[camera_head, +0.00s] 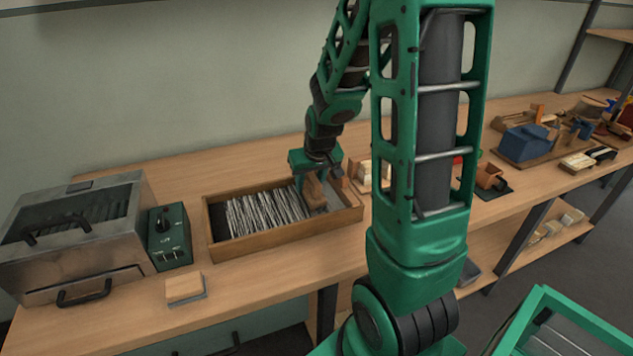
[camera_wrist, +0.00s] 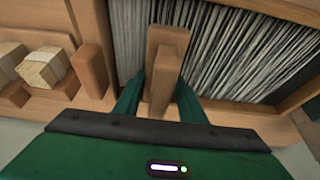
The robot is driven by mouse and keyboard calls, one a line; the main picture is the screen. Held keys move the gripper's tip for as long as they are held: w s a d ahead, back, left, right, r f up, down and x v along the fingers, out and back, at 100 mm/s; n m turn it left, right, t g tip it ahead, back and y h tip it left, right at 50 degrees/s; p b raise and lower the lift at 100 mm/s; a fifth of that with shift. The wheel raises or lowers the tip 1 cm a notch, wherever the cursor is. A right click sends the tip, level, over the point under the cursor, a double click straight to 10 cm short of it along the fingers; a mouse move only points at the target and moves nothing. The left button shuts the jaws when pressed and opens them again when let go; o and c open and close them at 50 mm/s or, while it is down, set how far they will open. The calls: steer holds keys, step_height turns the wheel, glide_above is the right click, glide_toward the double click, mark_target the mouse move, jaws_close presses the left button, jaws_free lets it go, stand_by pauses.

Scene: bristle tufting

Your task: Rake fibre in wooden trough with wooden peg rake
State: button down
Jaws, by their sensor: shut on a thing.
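The wooden trough (camera_head: 285,235) stands on the workbench, with a bed of whitish-grey fibre (camera_head: 262,212) filling its left and middle part. The fibre also shows in the wrist view (camera_wrist: 240,50) as long, roughly parallel strands. My gripper (camera_head: 316,178) is over the trough's right end. It is shut on the wooden peg rake (camera_wrist: 163,75), whose handle stands between the green fingers in the wrist view. The rake (camera_head: 316,192) is partly hidden by my gripper in the head view. I cannot tell whether its pegs touch the fibre.
A metal box with handles (camera_head: 75,240) and a green control box (camera_head: 170,236) stand left of the trough. A small block (camera_head: 184,287) lies in front. Wooden blocks (camera_wrist: 42,67) sit beside the trough. Tools, including a blue one (camera_head: 525,143), occupy the bench's right side.

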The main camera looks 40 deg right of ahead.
steer(key=w+a, duration=0.2)
steer(key=a, duration=0.5)
steer(key=w+a, duration=0.3)
steer(key=a, duration=0.5)
steer(key=w+a, duration=0.2)
steer(key=a, duration=0.6)
steer(key=shift+w, duration=0.2)
steer(key=shift+a, duration=0.1)
steer(key=shift+w+a, duration=0.2)
steer(key=shift+a, duration=0.25)
steer(key=s+d, duration=0.3)
steer(key=d, duration=0.6)
steer(key=s+d, duration=0.3)
steer(key=d, duration=0.6)
steer(key=s+d, duration=0.3)
steer(key=d, duration=0.6)
steer(key=shift+d, duration=0.35)
steer(key=shift+d, duration=0.1)
steer(key=shift+s+d, duration=0.2)
steer(key=shift+d, duration=0.25)
steer(key=shift+a, duration=0.1)
steer(key=shift+w+a, duration=0.25)
steer(key=shift+a, duration=0.45)
steer(key=shift+w+a, duration=0.25)
steer(key=shift+a, duration=0.4)
